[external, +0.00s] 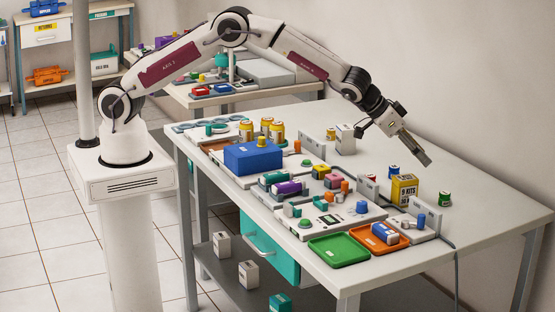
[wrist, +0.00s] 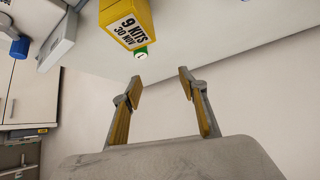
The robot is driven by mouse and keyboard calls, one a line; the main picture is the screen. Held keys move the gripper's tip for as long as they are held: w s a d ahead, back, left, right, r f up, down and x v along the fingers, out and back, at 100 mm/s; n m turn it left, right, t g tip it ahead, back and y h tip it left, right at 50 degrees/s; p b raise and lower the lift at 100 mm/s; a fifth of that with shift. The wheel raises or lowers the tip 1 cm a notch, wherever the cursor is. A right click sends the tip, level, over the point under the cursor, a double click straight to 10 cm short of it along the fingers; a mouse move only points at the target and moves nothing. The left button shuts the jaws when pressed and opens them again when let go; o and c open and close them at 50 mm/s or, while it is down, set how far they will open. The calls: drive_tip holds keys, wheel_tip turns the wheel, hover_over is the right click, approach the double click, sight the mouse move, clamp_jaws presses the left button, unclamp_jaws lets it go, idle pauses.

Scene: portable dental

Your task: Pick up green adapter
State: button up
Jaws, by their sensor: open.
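A small green cylinder (external: 444,198) stands on the table just right of the yellow box; it looks like the green adapter, though I cannot be sure. In the wrist view a green piece with a white end (wrist: 140,53) shows at the edge of the yellow box, partly hidden by it. My gripper (external: 424,158) is open and empty, raised above the right part of the table, above the green cylinder and apart from it. In the wrist view the gripper (wrist: 160,76) has its two fingers spread with only bare surface between them.
The yellow "9 KITS" box (external: 403,190) stands beside the green cylinder. A blue cylinder (external: 393,172) is behind it. A green tray (external: 338,250) and an orange tray (external: 381,238) lie at the front. The table's right part is clear.

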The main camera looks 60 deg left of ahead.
approach(443, 193)
drive_tip(key=shift+w+d+f+m+h, duration=0.3)
drive_tip(key=shift+w+f, duration=0.05)
drive_tip(key=shift+w, duration=0.15)
drive_tip(key=shift+w+f, duration=0.1)
drive_tip(key=shift+f, duration=0.05)
drive_tip(key=shift+x, duration=1.05)
drive_tip(key=shift+f, duration=0.1)
drive_tip(key=shift+a+x, duration=0.2)
drive_tip(key=shift+x, duration=0.6)
drive_tip(key=shift+a+x, duration=0.2)
drive_tip(key=shift+x, duration=1.7)
drive_tip(key=shift+c, duration=0.4)
